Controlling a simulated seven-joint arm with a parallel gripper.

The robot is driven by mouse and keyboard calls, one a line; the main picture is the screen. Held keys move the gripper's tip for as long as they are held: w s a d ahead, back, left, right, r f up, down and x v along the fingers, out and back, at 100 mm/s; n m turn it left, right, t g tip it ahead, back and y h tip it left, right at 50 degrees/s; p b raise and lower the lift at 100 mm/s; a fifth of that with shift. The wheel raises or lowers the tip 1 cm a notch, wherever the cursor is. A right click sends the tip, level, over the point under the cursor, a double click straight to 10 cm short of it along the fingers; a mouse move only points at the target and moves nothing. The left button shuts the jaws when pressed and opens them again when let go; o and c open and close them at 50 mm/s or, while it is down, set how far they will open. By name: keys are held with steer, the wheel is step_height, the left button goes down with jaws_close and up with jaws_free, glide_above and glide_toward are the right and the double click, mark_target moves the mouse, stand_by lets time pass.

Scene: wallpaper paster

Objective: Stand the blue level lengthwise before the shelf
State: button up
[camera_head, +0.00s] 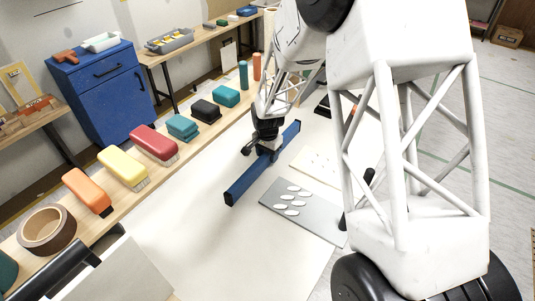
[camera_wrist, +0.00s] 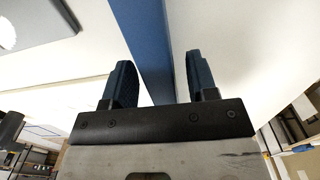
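The blue level (camera_head: 244,186) is a long straight bar on the white work surface. It runs diagonally from lower left to upper right in the head view, apart from the shelf (camera_head: 112,207). My gripper (camera_head: 263,150) is at the middle of the level, pointing down. In the wrist view the fingers (camera_wrist: 160,62) are spread, with the level (camera_wrist: 143,30) passing between them. The gripper body hides the level's middle.
On the shelf stand a brown tape roll (camera_head: 46,231), an orange brush (camera_head: 86,191), a yellow brush (camera_head: 123,168), a red brush (camera_head: 153,144) and teal blocks. A grey plate (camera_head: 304,211) with white ovals lies right of the level. White surface between level and shelf is clear.

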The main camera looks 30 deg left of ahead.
steer(key=shift+r, duration=0.15)
step_height(320, 180, up, 12)
stand_by(1.0)
stand_by(0.5)
stand_by(0.4)
steer(key=s+d+r, duration=0.1)
steer(key=d+r, duration=0.5)
steer(key=d, duration=0.6)
steer(key=s+d+r+t, duration=0.1)
steer(key=d+r, duration=0.5)
steer(key=d, duration=0.6)
steer(key=d+r, duration=0.6)
steer(key=d, duration=0.6)
steer(key=s+d+r+t, duration=0.1)
steer(key=s+d+r, duration=0.1)
steer(key=s+d, duration=2.1)
steer(key=shift+s+d+r+t, duration=0.25)
steer(key=shift+d+r+t, duration=0.05)
steer(key=shift+d, duration=0.65)
